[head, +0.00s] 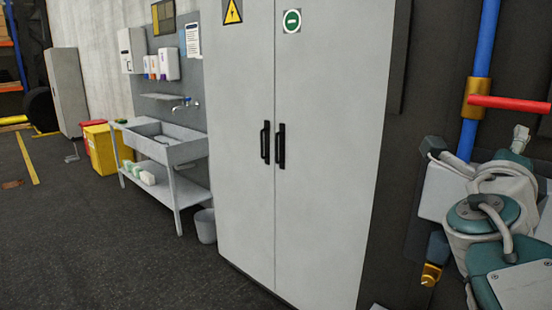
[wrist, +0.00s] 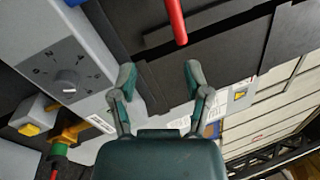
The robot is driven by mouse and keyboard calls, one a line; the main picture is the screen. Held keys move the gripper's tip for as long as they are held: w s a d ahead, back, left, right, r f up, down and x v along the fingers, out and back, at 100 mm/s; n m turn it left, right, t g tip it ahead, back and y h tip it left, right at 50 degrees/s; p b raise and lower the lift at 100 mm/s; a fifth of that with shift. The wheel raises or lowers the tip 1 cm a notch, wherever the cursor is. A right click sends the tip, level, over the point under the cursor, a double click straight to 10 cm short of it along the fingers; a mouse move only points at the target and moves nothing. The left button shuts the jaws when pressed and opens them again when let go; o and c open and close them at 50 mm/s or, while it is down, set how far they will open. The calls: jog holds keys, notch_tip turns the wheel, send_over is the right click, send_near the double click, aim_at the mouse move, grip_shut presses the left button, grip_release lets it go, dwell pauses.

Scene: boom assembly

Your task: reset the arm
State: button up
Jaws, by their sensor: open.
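My gripper (wrist: 160,76) shows in the wrist view with its two teal-tipped grey fingers spread apart. The space between the fingers is empty. The end of a red bar (wrist: 176,20) lies just beyond the fingertips, and the fingers do not hold it. In the head view my teal and grey arm is folded at the right edge, in front of a grey box and below a red bar (head: 508,103). I cannot clearly make out the gripper fingers in the head view.
A blue pipe (head: 486,38) with a brass fitting stands behind my arm. A grey panel with a dial (wrist: 66,84) and a yellow button (wrist: 29,129) is at left in the wrist view. A tall grey cabinet (head: 325,140) and a sink (head: 165,140) stand left.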

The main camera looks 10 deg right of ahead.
jog(key=s+a+f+m+g+y, duration=0.1)
jog(key=a+f+m+g+y, duration=0.15)
jog(key=f+m, duration=0.8)
jog(key=s+a+f+m+g+y, duration=0.15)
jog(key=a+f+m+y, duration=0.4)
jog(key=m, duration=0.75)
jog(key=s+a+f+m+g+y, duration=0.3)
jog(key=a+f+m+y, duration=0.5)
jog(key=a+f+m, duration=0.7)
jog(key=shift+s+f+m, duration=0.15)
jog(key=shift+s+m, duration=0.55)
jog(key=shift+m, duration=0.45)
